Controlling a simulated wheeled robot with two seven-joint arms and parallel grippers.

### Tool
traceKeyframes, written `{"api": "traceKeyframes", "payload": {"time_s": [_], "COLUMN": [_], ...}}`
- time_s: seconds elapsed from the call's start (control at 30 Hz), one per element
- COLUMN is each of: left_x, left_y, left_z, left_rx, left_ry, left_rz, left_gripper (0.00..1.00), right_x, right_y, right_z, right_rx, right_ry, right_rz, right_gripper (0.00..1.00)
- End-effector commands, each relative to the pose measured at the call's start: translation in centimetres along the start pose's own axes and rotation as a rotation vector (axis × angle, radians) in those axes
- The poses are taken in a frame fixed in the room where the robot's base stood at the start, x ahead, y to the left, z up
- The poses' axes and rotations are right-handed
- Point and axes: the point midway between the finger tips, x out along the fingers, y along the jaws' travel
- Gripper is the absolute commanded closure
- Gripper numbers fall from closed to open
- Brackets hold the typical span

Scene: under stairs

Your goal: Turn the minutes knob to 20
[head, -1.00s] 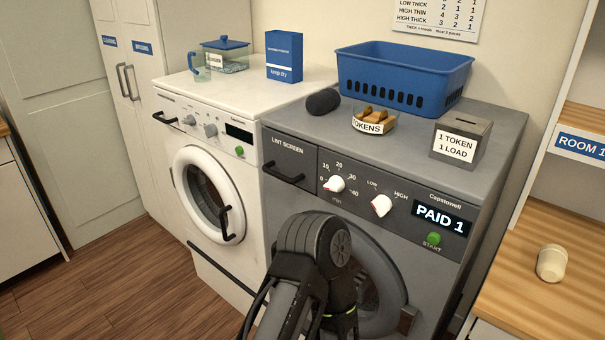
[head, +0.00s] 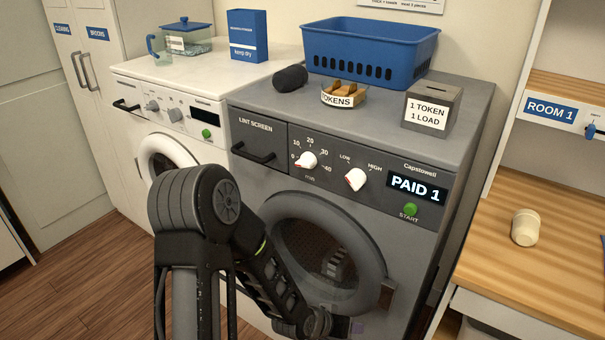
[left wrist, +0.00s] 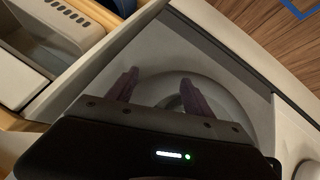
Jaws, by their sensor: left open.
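The minutes knob (head: 306,160) is a white dial on the grey dryer's front panel, under a scale marked 0 to 40. Its small red mark seems to face left, near 0. My left arm reaches across the dryer front. My left gripper (head: 350,328) is at the bottom edge of the head view, low in front of the round door, well below the knob and mostly cut off. In the left wrist view my left gripper (left wrist: 156,90) has two purple fingers apart with nothing between them. The knob cannot be made out there. My right gripper is not in view.
A heat knob (head: 355,179), a green START button (head: 410,209) and a PAID 1 display (head: 416,190) are right of the minutes knob. The round door (head: 372,255) bulges below. A lint screen handle (head: 252,153) sticks out at left. A wooden counter (head: 475,235) stands at right.

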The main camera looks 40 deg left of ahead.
Motion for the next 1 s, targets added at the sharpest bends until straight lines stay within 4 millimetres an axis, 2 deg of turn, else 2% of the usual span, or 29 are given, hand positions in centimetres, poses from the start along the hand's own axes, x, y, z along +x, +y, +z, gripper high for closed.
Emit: {"api": "traceKeyframes", "payload": {"time_s": [0.03, 0.1, 0.13, 0.2, 0.27, 0.3, 0.4, 0.5, 0.6, 0.7, 1.0], "left_x": [-1.4, -5.1, -6.8, -10.8, -14.2, -16.5, -21.7, -25.5, -27.4, -28.0, -27.8], "left_y": [-2.7, -5.7, -6.8, -8.9, -10.3, -10.1, -8.8, -7.6, -6.8, -6.4, -6.4], "left_z": [-4.9, -11.1, -13.2, -17.2, -19.8, -21.7, -25.0, -26.6, -27.1, -27.2, -27.3], "left_rx": [0.005, 0.024, 0.036, 0.061, 0.084, 0.103, 0.151, 0.195, 0.22, 0.228, 0.227], "left_ry": [0.134, 0.305, 0.367, 0.492, 0.584, 0.653, 0.796, 0.88, 0.913, 0.921, 0.919], "left_rz": [-0.026, -0.061, -0.075, -0.107, -0.134, -0.116, -0.044, 0.019, 0.057, 0.071, 0.07], "left_gripper": [0.4, 0.4, 0.4, 0.4, 0.4, 0.4, 0.4, 0.4, 0.4, 0.4, 0.4], "right_x": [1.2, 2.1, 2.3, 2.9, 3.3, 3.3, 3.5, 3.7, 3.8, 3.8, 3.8], "right_y": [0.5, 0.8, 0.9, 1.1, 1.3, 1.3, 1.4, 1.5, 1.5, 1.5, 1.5], "right_z": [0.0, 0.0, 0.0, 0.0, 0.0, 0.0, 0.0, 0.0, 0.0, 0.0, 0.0], "right_rx": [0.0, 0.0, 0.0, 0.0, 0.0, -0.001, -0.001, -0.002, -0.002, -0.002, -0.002], "right_ry": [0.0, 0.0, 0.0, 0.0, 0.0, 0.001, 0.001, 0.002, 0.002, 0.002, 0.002], "right_rz": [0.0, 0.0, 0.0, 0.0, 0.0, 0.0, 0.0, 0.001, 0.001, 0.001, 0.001], "right_gripper": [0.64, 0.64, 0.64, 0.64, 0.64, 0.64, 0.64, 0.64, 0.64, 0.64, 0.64]}}
